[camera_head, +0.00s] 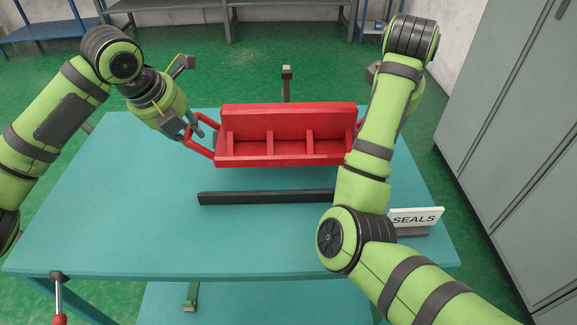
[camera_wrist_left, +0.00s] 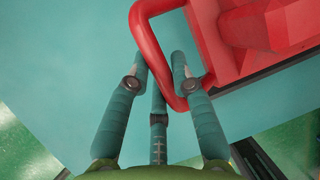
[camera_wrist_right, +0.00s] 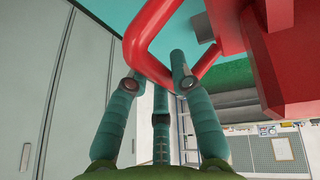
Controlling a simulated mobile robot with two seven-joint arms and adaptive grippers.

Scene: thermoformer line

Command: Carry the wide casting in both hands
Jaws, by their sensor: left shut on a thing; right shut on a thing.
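The wide casting (camera_head: 287,148) is a red open tray with ribs inside and a loop handle at each end. It is level over the far part of the teal table and appears a little above it. My left gripper (camera_head: 193,128) is shut on its left handle, which passes between the fingers in the left wrist view (camera_wrist_left: 160,72). My right gripper (camera_wrist_right: 154,72) is shut on the other handle in the right wrist view. In the head view my right arm hides that gripper and most of that handle.
A dark bar (camera_head: 266,197) lies on the teal table (camera_head: 120,225) in front of the casting. A SEALS sign (camera_head: 415,217) stands at the right edge. Grey cabinets (camera_head: 515,120) stand at right. A grey bench (camera_head: 180,5) is at the back. The table's left part is clear.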

